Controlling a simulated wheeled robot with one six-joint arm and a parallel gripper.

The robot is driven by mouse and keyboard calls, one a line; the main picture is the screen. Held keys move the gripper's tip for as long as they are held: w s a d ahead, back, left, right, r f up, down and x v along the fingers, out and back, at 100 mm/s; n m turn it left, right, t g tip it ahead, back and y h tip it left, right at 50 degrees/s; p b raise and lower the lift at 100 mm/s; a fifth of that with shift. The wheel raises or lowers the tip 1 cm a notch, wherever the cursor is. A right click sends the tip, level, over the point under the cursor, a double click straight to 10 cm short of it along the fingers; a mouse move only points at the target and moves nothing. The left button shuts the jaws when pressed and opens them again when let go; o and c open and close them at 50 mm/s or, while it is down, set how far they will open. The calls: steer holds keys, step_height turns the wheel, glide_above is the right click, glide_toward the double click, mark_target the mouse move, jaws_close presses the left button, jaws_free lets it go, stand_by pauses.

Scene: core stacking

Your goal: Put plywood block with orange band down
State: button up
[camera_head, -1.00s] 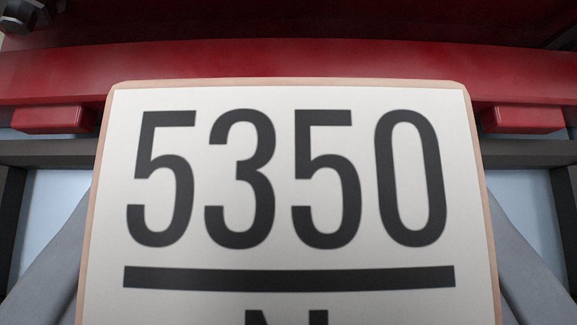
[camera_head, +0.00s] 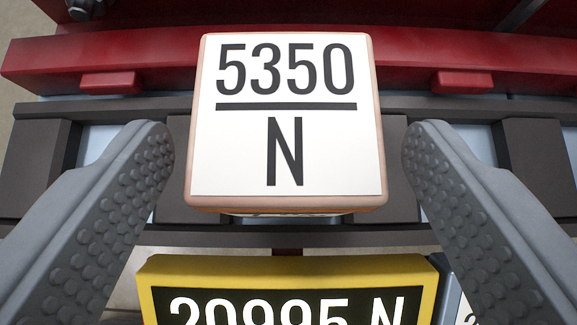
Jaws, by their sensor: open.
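The block (camera_head: 235,170) stands at the upper middle of the view, its white top face labelled "5350 N". Its edges are light wood-coloured; only a thin sliver of its near side shows, so I cannot tell the band's colour. It rests on or just above a dark slatted rack. My gripper (camera_head: 285,155) is open, with one grey studded finger on each side of the block. Clear gaps separate both fingers from it.
A red beam (camera_head: 420,60) runs behind the block, with small red tabs on either side. The dark slatted rack (camera_head: 90,110) spans the view. A yellow-framed sign (camera_head: 290,265) reading "20995 N" sits in front at the bottom, with a pale item partly visible to its right.

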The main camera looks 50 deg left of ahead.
steer(key=v, duration=0.7)
steer(key=s+d+r+m+t+h, duration=0.2)
steer(key=s+d+r+m+t, duration=0.1)
steer(key=s+r, duration=0.6)
steer(key=s+d+r+m+t+h, duration=0.3)
steer(key=s+d+r+m+t, duration=0.1)
steer(key=s+r, duration=0.6)
steer(key=s+d+r+m+t+h, duration=0.3)
steer(key=s+d+r, duration=0.3)
steer(key=s+r, duration=0.4)
step_height(320, 180, up, 5)
steer(key=shift+f+t, duration=0.25)
steer(key=shift+t, duration=0.15)
